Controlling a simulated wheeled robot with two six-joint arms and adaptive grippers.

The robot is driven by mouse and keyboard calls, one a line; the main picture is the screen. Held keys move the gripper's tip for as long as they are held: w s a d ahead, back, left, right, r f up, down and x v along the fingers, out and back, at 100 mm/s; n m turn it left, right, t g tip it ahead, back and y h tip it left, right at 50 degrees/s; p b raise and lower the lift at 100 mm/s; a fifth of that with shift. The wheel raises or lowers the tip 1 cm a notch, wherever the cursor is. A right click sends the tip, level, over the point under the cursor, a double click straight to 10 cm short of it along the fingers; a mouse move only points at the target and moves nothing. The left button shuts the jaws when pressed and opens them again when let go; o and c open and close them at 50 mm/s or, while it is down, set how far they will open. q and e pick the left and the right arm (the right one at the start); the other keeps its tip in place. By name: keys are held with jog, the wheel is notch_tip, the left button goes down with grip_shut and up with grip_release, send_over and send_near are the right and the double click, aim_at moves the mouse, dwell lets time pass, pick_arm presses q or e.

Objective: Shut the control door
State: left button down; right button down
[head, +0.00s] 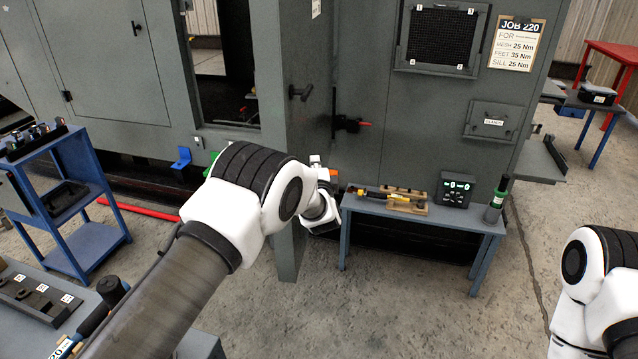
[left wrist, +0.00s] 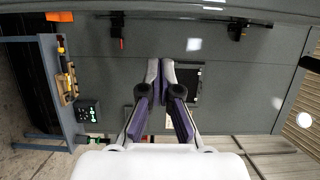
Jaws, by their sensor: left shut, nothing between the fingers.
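The control door appears to be the tall grey panel (head: 308,50) with a dark lever handle (head: 300,92). It stands swung out from the grey enclosure (head: 400,110), seen at a steep angle. A latch with a red tip (head: 350,125) is on the enclosure front to its right. My left arm crosses in front of the panel's lower part in the head view, and the fingers are not clear there. In the left wrist view my left gripper (left wrist: 160,68) is shut and empty, its fingers pointing toward the grey front. Contact with the door cannot be told.
A blue cart (head: 92,235) stands at left. Bare floor lies before the bench.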

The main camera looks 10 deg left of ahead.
pick_arm(q)
jog(key=a, duration=0.3)
jog(key=shift+s+a+r, duration=0.1)
jog(key=shift+s+a, duration=0.25)
pick_arm(e)
jog(key=shift+a+r, duration=0.1)
jog(key=shift+r, duration=0.5)
